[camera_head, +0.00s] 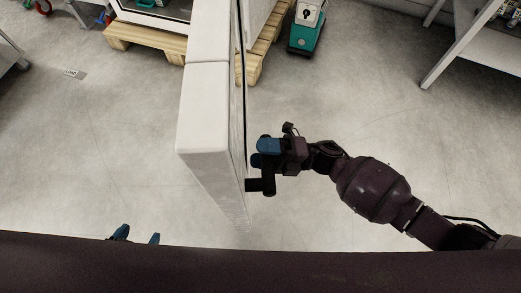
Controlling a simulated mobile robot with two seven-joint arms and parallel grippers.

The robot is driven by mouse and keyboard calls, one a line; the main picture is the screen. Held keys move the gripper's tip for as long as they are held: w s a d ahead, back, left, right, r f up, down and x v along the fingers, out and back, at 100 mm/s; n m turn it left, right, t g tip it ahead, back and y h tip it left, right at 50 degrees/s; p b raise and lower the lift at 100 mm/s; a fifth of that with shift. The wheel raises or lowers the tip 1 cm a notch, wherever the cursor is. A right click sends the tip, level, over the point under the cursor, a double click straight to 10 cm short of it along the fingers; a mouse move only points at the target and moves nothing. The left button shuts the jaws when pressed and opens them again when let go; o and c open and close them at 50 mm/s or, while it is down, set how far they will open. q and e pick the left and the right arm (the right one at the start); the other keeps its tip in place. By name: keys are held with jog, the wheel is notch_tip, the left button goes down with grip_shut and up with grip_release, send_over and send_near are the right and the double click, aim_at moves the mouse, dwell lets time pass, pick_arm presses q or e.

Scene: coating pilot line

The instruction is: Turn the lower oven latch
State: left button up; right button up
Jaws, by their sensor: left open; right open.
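A tall white panel (203,120), seems to be an oven door, runs down the middle of the head view, seen from above. A short black latch-like part (260,185) sticks out near its right face; I cannot tell if it is the lower latch. My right gripper (262,153), with blue fingertips, is open beside that face, right at the black part. Whether they touch is unclear. My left gripper (137,236) is open at the lower left, apart from the panel; only its blue fingertips show above my dark body.
Wooden pallets (146,41) stand at the top, under white equipment. A teal and white machine (306,28) stands at the top right of the panel. A white table (470,52) is at the upper right.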

jog(key=shift+a, duration=0.3)
jog(key=shift+c, duration=0.4)
grip_shut()
jog(key=shift+r+n+g, duration=0.4)
jog(key=shift+r+n, duration=0.25)
jog(key=shift+n, duration=0.55)
jog(key=shift+o, duration=0.4)
grip_release()
